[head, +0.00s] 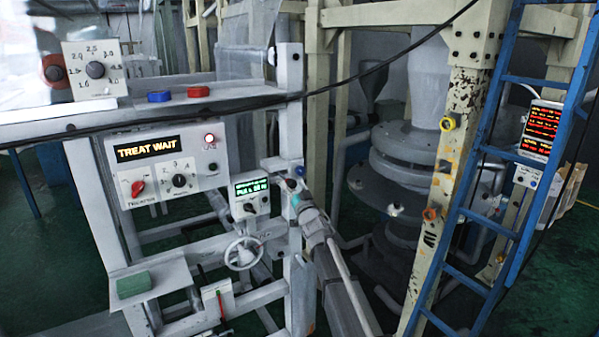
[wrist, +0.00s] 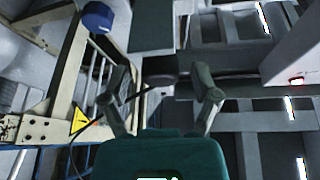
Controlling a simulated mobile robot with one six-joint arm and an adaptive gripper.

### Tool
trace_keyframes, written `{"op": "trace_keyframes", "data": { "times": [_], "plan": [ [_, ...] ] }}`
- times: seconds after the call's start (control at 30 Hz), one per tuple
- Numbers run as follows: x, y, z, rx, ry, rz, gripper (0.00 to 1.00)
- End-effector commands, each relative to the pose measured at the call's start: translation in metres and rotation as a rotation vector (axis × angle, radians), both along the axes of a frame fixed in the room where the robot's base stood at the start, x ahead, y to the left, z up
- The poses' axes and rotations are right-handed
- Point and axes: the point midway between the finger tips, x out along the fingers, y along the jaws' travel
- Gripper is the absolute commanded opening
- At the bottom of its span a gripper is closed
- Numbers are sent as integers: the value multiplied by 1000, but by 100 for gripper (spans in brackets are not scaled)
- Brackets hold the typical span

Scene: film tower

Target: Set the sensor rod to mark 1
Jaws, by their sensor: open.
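My gripper (wrist: 160,76) is open in the wrist view, its two dark fingers spread in front of its teal body. A dark round piece shows beyond the gap between them; I cannot tell what it is or how far off. Nothing is held. In the head view my gripper (head: 289,186) is small and partly hidden, beside the grey post right of the green-lit display box (head: 250,197). No part can be surely identified as the sensor rod, and mark 1 is not readable on one. A small unit with a red upright strip (head: 220,304) is low on the frame.
A "TREAT WAIT" panel (head: 166,165) with knobs is on the frame, above a handwheel (head: 243,253). A dial box (head: 95,70) stands top left. A green block (head: 133,285) lies on a shelf. A blue ladder (head: 490,185) and cream post (head: 447,160) stand right.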

Motion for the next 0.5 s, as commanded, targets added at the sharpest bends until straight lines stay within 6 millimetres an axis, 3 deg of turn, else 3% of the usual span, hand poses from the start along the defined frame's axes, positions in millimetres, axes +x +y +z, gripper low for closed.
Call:
{"op": "trace_keyframes", "data": {
  "times": [0.3, 0.5],
  "plan": [
    [-20, -19, -4, 127, 152, -40, 79],
    [-22, -43, -44, 90, 254, -130, 79]
  ]
}}
